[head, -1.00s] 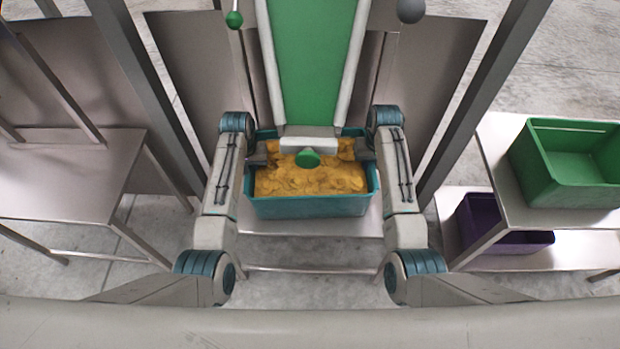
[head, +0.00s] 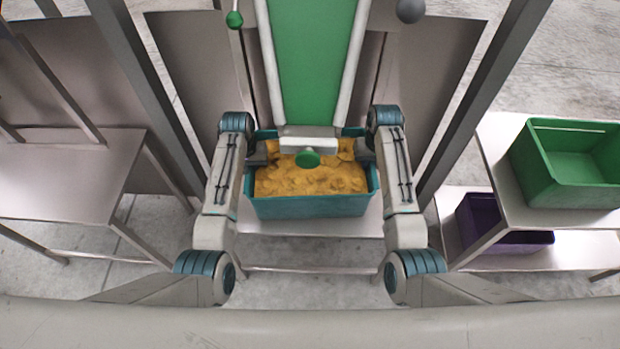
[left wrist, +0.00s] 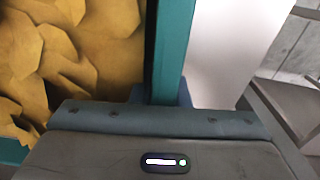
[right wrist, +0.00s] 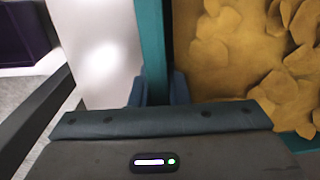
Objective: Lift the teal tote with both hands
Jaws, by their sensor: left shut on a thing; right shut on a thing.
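The teal tote (head: 312,207) sits below the end of the green chute, filled with yellow-brown chip-like pieces (head: 310,180). My left gripper (head: 258,153) is shut on the tote's left rim. The left wrist view shows that teal rim (left wrist: 172,50) running in between the fingers. My right gripper (head: 364,150) is shut on the tote's right rim, and the right wrist view shows this rim (right wrist: 152,45) between blue fingertips. The tote looks level. Its far side is partly hidden under the chute's end, and I cannot tell whether its base touches the stand.
The green chute (head: 312,60) with a pale end piece and green knob (head: 307,158) hangs over the tote's far part. A metal stand (head: 320,225) is beneath. Grey posts flank both arms. A bare table (head: 70,175) is left; a green bin (head: 575,185) and purple bin (head: 480,225) are right.

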